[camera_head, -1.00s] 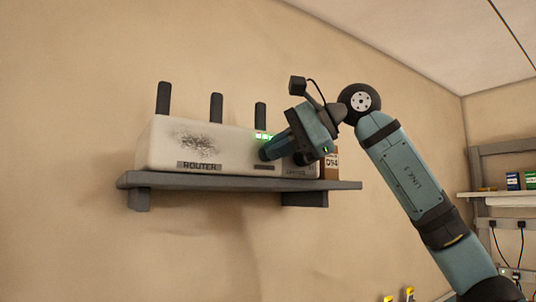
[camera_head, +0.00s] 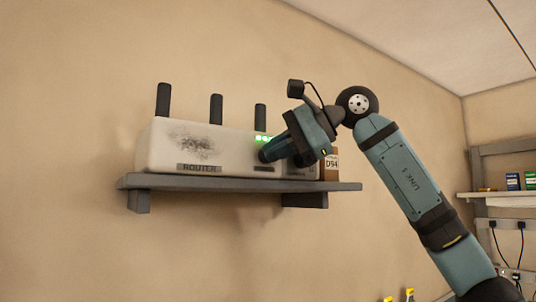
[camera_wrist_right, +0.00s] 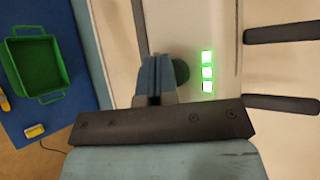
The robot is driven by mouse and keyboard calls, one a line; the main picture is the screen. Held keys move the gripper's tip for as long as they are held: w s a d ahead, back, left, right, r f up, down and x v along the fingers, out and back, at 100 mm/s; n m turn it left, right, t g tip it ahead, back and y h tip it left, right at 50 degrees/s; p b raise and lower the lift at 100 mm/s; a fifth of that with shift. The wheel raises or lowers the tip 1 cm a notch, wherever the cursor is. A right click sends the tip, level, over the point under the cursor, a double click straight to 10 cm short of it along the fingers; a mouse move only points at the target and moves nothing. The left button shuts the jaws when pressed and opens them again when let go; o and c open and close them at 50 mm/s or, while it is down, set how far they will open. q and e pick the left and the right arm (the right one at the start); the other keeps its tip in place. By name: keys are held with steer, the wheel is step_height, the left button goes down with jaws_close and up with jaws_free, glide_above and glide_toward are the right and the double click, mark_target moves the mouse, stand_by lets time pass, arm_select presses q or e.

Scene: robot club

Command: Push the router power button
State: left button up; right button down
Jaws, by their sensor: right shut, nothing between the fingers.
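The white router (camera_head: 165,147) with three dark antennas stands on a dark wall shelf (camera_head: 155,182). Green lights (camera_head: 262,139) are lit on its front and also show in the right wrist view (camera_wrist_right: 207,72). My right gripper (camera_head: 265,156) is shut and empty, its fingertips at the router's front just below the lights. In the right wrist view the shut fingers (camera_wrist_right: 157,62) point at the router face, next to a round dark green button (camera_wrist_right: 181,72) partly hidden behind them. I cannot tell whether they touch it. My left gripper is not in view.
A small brown box labelled D94 (camera_head: 330,166) stands at the shelf's right end. A green basket (camera_wrist_right: 38,62) sits on a blue surface below. Another shelf (camera_head: 505,200) with small boxes is at the far right. The wall left of the router is clear.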

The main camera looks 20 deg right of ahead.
steer(key=shift+w, duration=0.25)
steer(key=shift+s, duration=0.45)
stand_by(0.3)
steer(key=s+b, duration=0.1)
steer(key=s, duration=0.5)
steer(key=shift+d+b, duration=0.3)
steer(key=shift+d, duration=0.15)
steer(key=shift+w, duration=0.1)
